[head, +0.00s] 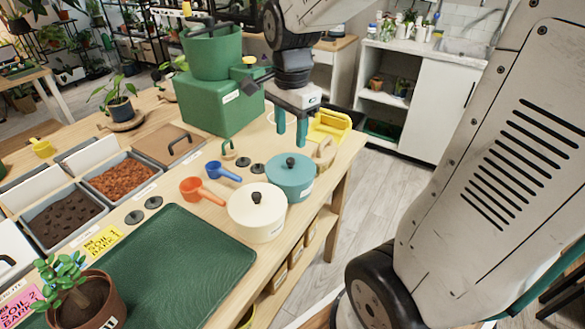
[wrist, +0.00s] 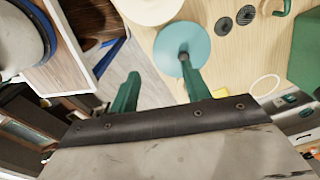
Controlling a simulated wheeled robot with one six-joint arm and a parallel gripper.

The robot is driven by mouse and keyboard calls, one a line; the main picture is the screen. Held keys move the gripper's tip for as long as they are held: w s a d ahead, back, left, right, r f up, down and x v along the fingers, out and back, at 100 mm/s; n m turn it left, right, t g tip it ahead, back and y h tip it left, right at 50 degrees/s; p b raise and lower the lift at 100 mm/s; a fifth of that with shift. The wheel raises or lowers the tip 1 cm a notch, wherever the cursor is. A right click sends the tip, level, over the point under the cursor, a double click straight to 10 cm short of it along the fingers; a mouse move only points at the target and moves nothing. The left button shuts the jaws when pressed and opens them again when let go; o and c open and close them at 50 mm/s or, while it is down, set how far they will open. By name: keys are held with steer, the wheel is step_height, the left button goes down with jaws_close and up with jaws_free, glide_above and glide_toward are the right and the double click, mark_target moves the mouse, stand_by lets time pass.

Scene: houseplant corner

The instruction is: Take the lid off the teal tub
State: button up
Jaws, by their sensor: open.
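The teal tub (head: 290,188) stands on the wooden bench near its right edge. Its teal lid (head: 281,168) sits on top, with a dark round knob (head: 291,161) in the middle. My gripper (head: 291,144) has two green fingers pointing down, open and empty, above and just behind the lid in the head view. In the wrist view the teal lid (wrist: 180,38) shows beyond the fingers of my gripper (wrist: 160,90), partly hidden by the right finger. The fingers appear apart from the knob.
A cream lidded tub (head: 257,222) stands close beside the teal tub at front left. A blue scoop (head: 222,172) and an orange scoop (head: 203,190) lie to the left. A yellow container (head: 329,125) is behind. The green mat (head: 165,270) is bare.

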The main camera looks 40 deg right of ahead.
mark_target(291, 159)
steer(key=w+d+f+m, duration=0.2)
steer(key=w+m, duration=0.1)
steer(key=w+d+f+m, duration=0.1)
steer(key=m, duration=0.1)
steer(key=shift+w+f, duration=0.35)
steer(key=shift+f, duration=0.05)
steer(key=shift+w+d+f+m, duration=0.2)
steer(key=shift+f+m, duration=0.1)
steer(key=shift+m, duration=0.1)
step_height(291, 159, down, 8)
steer(key=shift+w+d+r, duration=0.1)
steer(key=shift+r, duration=0.15)
jaws_close()
